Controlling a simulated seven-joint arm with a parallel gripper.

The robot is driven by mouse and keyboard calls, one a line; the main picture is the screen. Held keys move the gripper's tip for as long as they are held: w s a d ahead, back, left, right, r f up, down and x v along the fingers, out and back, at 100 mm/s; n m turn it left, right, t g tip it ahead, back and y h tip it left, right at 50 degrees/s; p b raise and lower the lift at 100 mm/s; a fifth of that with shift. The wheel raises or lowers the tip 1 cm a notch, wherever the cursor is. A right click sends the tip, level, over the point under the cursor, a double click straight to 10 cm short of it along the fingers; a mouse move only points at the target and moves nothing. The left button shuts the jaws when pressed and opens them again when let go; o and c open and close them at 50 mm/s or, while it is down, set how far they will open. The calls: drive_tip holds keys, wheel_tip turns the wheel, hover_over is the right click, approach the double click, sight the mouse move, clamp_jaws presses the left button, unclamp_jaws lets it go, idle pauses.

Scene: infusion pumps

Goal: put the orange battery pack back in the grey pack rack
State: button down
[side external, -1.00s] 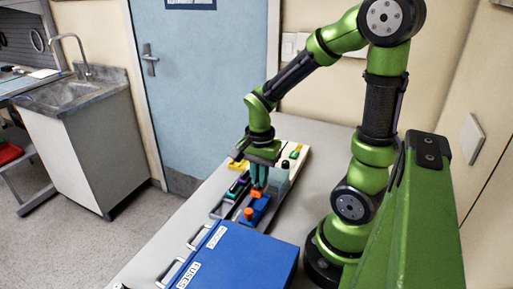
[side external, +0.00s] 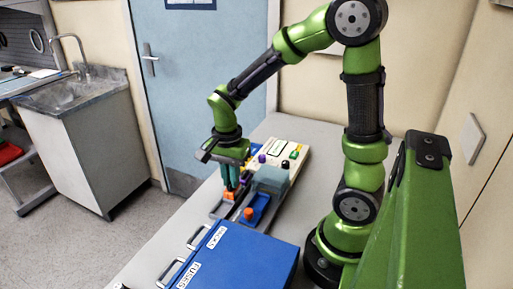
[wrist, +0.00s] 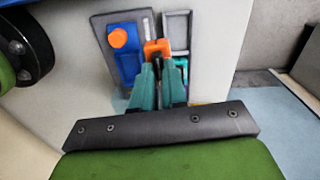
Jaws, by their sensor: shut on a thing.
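My gripper (side external: 231,184) points down over the bench and is shut on the orange battery pack (side external: 230,195). The pack also shows between the teal fingertips in the wrist view (wrist: 157,47); the fingers hide part of it. The grey pack rack (side external: 219,211) is low beneath and around the pack in the side view. In the wrist view a grey frame with an open recess (wrist: 177,27), seemingly part of the rack, lies just right of the pack. I cannot tell whether the pack touches the rack.
A blue block (wrist: 127,67) with an orange knob (wrist: 118,37) sits in a grey tray left of the pack in the wrist view. A large blue case (side external: 240,258) stands in front. A pale pump (side external: 283,151) and a grey-blue box (side external: 271,180) are behind.

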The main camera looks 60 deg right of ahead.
drive_tip(key=shift+m, duration=0.5)
drive_tip(key=shift+w+a+f, duration=0.15)
drive_tip(key=shift+w+f, duration=0.3)
drive_tip(key=shift+f, duration=0.35)
drive_tip(key=shift+w+a+f, duration=0.15)
drive_tip(key=shift+w+f, duration=0.35)
drive_tip(key=shift+f, duration=0.25)
drive_tip(key=shift+w+a+f, duration=0.15)
drive_tip(key=shift+w+f, duration=0.3)
drive_tip(key=shift+f, duration=0.35)
drive_tip(key=shift+f, duration=0.9)
drive_tip(key=c, duration=1.5)
unclamp_jaws()
drive_tip(key=shift+r, duration=1.1)
drive_tip(key=o, duration=0.6)
